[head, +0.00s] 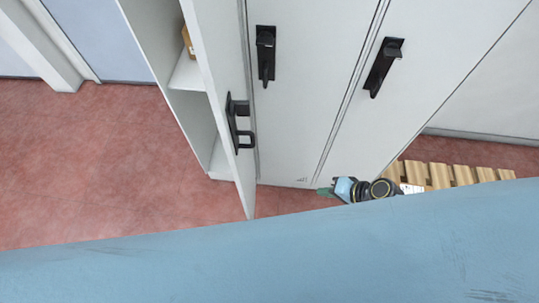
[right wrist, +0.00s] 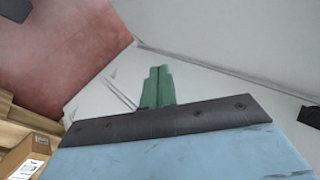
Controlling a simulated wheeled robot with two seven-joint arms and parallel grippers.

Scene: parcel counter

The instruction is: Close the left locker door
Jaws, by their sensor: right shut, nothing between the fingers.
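The left locker door (head: 225,70) stands open in the head view, swung out toward me, with a black handle (head: 240,123) on its face. Left of it the open locker compartment (head: 187,74) shows a shelf. My right gripper (head: 326,191) is low in the head view, to the right of the open door's lower end and apart from it. Its green fingers (right wrist: 158,88) are together and empty in the right wrist view, with a white surface behind them. My left gripper is not in view.
Two closed locker doors with black handles (head: 265,55) (head: 383,67) are right of the open door. A wooden pallet (head: 462,175) lies at the right. A labelled carton (right wrist: 25,158) shows in the right wrist view. Red floor (head: 90,170) is clear at the left.

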